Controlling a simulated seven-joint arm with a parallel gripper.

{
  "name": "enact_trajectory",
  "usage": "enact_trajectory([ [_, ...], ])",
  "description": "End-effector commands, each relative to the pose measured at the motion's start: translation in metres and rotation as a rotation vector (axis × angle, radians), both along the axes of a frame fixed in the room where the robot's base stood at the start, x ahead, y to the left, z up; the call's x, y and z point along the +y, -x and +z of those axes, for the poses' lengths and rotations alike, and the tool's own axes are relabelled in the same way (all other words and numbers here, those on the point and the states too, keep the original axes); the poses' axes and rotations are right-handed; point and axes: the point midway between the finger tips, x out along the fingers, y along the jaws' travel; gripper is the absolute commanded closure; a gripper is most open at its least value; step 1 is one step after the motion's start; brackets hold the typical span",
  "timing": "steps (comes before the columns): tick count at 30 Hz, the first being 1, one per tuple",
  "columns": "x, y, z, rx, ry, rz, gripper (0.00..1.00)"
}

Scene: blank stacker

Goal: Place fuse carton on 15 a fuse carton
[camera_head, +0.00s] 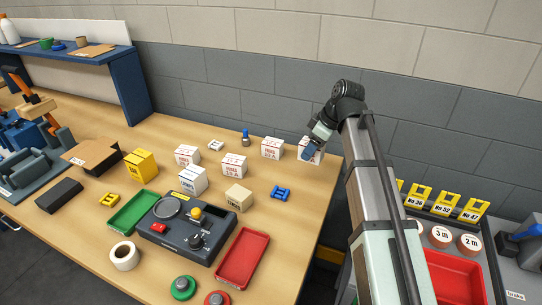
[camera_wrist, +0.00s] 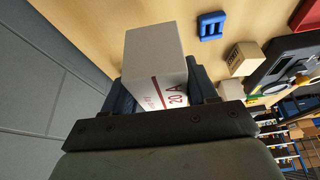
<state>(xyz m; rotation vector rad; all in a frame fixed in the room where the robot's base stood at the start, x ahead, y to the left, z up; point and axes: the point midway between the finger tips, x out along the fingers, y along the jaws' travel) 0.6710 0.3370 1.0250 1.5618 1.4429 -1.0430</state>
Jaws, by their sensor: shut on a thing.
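My gripper (camera_head: 319,133) is at the back right corner of the wooden table, shut on a white fuse carton (camera_head: 309,153) with red print. In the wrist view the same carton (camera_wrist: 155,48) sits between the dark fingers of my gripper (camera_wrist: 163,88), and its side reads "20 A" in red. I cannot tell whether its base touches the table. Three similar white cartons with red print stand apart on the table: one just left (camera_head: 272,148), one further left (camera_head: 234,164), one at the back left (camera_head: 187,155). Their ratings are too small to read, so I cannot tell which is 15 A.
A white carton with dark print (camera_head: 193,181), a yellow box (camera_head: 140,166) and a beige box (camera_head: 238,197) stand mid-table. A blue clip (camera_head: 281,192), a grey device (camera_head: 183,228), a green tray (camera_head: 132,212) and a red tray (camera_head: 242,257) lie nearer. The table's right strip is mostly clear.

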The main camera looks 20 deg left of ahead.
Motion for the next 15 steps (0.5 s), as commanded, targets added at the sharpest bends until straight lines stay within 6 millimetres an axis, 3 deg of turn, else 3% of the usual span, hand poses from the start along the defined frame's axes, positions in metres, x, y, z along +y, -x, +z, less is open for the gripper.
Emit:
enact_trajectory([
  [15, 0.152, 0.066, 0.027, -0.022, -0.007, 0.228, 0.75],
])
